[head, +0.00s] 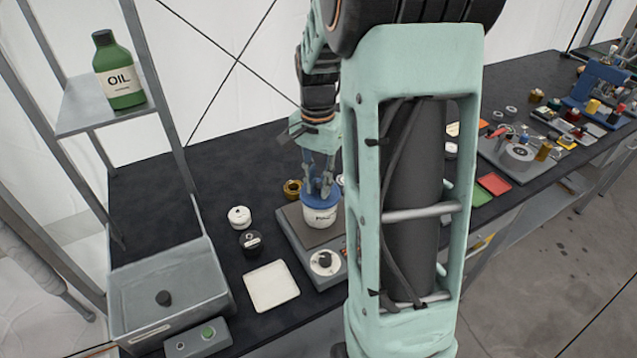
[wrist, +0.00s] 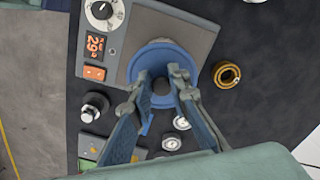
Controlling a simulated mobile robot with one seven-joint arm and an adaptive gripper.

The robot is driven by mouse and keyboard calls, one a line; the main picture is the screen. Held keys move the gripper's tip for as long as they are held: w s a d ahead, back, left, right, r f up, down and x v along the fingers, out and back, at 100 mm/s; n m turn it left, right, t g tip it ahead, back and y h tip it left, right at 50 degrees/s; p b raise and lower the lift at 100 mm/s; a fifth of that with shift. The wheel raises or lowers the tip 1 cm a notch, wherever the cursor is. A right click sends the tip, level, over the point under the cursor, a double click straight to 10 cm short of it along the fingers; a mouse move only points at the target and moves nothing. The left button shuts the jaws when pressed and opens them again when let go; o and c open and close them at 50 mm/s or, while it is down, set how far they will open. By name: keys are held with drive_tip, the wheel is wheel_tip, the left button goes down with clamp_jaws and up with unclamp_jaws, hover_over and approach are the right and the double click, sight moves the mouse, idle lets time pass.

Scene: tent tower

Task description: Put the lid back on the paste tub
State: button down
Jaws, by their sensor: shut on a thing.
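The paste tub (head: 319,216) is white with a dark printed label and stands upright on the plate of a grey bench device. The blue lid (head: 323,190) is at the top of the tub; whether it is fully seated I cannot tell. My gripper (head: 318,180) points down over the tub and is shut on the lid's dark knob. In the wrist view my gripper's two fingers (wrist: 162,90) are on either side of the dark knob, in the middle of the blue lid (wrist: 146,118). The lid hides most of the tub there.
The device (wrist: 190,32) has a dial and a lit display. A white jar (head: 239,217), a black-topped jar (head: 250,242), a white tray (head: 271,286) and a brass ring (wrist: 227,74) are near it. A green oil bottle (head: 118,72) stands on the shelf at left.

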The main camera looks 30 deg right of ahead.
drive_tip(key=c, duration=1.3)
unclamp_jaws()
drive_tip(key=shift+o, duration=0.2)
drive_tip(key=shift+r+p, duration=2.65)
drive_tip(key=shift+r, duration=0.85)
drive_tip(key=shift+c, duration=0.3)
clamp_jaws()
